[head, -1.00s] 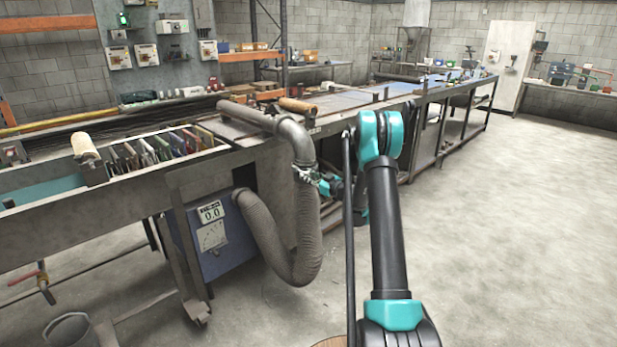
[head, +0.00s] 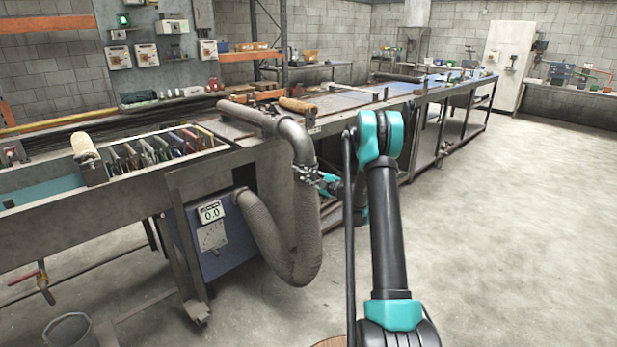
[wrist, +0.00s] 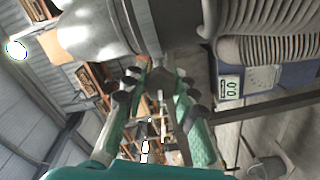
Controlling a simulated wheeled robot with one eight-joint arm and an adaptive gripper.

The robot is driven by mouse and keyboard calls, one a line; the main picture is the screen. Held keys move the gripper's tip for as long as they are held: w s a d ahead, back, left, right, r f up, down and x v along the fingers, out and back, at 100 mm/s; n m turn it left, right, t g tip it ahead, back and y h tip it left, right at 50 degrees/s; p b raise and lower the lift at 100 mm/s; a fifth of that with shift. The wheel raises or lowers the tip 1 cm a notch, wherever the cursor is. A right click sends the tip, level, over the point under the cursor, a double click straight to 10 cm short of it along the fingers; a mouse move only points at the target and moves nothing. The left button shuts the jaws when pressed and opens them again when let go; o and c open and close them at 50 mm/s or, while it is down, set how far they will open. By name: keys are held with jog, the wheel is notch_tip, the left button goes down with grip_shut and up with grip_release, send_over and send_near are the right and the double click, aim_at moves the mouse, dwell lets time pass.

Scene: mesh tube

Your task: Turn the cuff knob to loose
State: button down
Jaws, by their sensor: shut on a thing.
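A grey metal pipe (head: 287,127) bends down to a ribbed flexible hose (head: 308,235). The cuff (wrist: 140,22) is the band where they join, and it shows at the top of the wrist view. My gripper (head: 308,175) is at this joint, on its right side. In the wrist view my gripper (wrist: 155,78) has its two green-sided fingers closed in on the small dark cuff knob (wrist: 163,74) just under the cuff. The fingers mostly hide the knob, and I cannot read its setting.
A blue box with a display reading 0.0 (head: 211,213) stands under the bench, with the hose running to it. The long bench (head: 130,205) lies left and behind the hose. A bucket (head: 70,330) is at the lower left. The floor at right is clear.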

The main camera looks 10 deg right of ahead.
jog(key=shift+n, duration=1.1)
jog(key=c, duration=1.2)
grip_release()
jog(key=v, duration=1.2)
